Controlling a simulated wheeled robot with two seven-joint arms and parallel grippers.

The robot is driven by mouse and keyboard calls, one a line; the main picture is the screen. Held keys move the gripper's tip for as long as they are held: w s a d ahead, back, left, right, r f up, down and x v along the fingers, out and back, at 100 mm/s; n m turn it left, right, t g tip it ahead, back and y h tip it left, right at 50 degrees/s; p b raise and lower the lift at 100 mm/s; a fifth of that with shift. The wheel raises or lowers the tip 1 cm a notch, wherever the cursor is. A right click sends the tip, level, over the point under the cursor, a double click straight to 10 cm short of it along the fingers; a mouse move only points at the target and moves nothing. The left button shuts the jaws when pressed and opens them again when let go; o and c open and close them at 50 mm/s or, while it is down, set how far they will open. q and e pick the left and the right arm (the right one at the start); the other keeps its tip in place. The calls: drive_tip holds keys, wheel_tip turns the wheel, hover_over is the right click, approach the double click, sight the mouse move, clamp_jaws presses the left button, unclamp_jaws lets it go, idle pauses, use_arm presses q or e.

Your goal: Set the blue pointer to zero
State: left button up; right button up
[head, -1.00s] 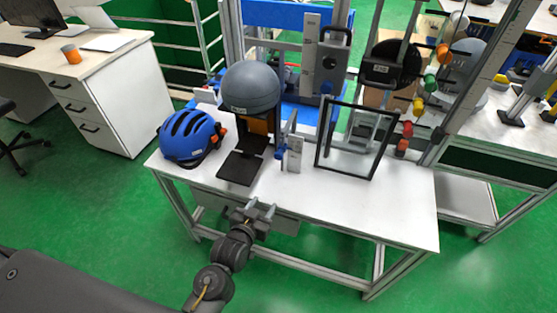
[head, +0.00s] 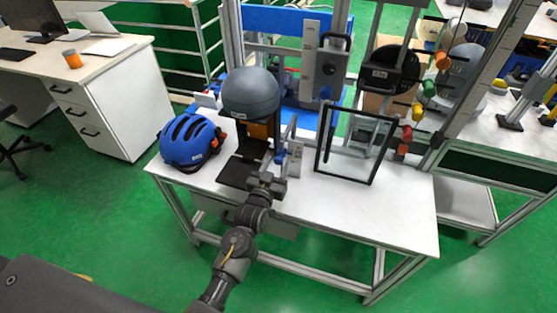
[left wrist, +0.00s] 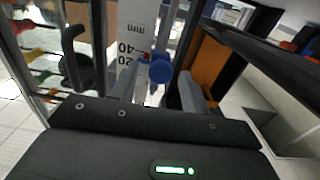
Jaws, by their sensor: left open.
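In the left wrist view a round blue knob (left wrist: 160,71) with a small red mark stands in front of a white scale (left wrist: 135,40) marked 20, 40 and mm, appearing upside down. My left gripper (head: 272,176) is open, just in front of the blue pointer. In the left wrist view the knob lies between its fingers (left wrist: 158,90), with no clear contact. The zero mark is not readable. My right gripper is not in view.
A blue helmet (head: 188,141) lies to the left. A grey ball (head: 250,93) stands above the black base (head: 240,172). A black-framed clear panel (head: 348,178) stands to the right. The front right of the white table (head: 390,215) is clear.

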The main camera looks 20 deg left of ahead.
sight(281, 156)
use_arm(q)
drive_tip(key=shift+w+d, duration=0.1)
drive_tip(key=shift+w, duration=1.1)
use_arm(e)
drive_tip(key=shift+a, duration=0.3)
use_arm(q)
drive_tip(key=shift+c, duration=0.6)
drive_tip(key=c, duration=0.7)
clamp_jaws()
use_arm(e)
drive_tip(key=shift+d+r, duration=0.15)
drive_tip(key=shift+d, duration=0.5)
